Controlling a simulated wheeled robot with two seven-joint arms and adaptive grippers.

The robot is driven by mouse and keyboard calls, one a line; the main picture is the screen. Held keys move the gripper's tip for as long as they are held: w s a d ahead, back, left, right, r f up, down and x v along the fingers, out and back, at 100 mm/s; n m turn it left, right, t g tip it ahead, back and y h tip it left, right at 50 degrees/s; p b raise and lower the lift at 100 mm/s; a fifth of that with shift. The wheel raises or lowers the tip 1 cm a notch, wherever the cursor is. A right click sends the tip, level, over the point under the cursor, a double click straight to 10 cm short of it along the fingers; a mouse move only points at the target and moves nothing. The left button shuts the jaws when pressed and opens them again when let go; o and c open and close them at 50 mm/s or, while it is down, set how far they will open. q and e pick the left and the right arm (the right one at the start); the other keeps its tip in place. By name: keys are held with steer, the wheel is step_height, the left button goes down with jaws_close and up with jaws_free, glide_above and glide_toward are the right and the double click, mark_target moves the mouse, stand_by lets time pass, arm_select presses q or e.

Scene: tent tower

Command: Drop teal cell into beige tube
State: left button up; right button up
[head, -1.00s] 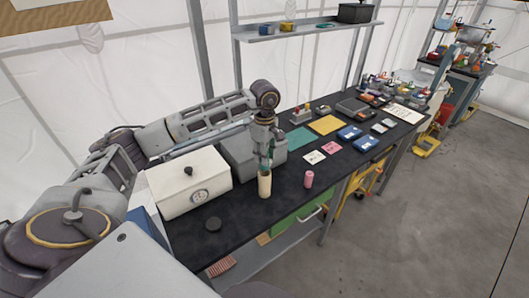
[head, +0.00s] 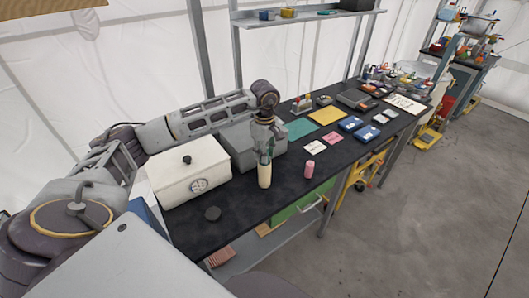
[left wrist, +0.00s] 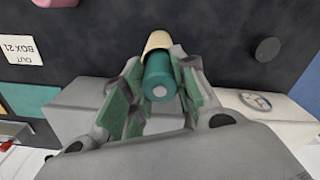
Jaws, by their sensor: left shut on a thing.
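The beige tube (head: 264,177) stands upright near the front edge of the black bench, and its upper end also shows in the left wrist view (left wrist: 157,40). My left gripper (head: 265,152) points down just above the tube. It is shut on the teal cell (left wrist: 160,77), whose pale round end faces the wrist camera. The cell lines up with the tube, and its far end is at or inside the tube mouth; how deep I cannot tell. In the head view the gripper mostly hides the cell. My right gripper is not in view.
A pink cylinder (head: 309,169) stands right of the tube. A white box with a dial (head: 190,172) and a grey box (head: 240,150) stand at left and behind. A dark round knob (head: 212,213) lies at front left. Cards and mats lie farther right.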

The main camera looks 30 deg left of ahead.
arm_select(q)
steer(key=o, duration=1.1)
steer(key=shift+o, duration=0.2)
steer(key=shift+r, duration=0.1)
steer(key=shift+r+p, duration=1.65)
steer(key=shift+r, duration=1.8)
steer(key=shift+d+f, duration=0.1)
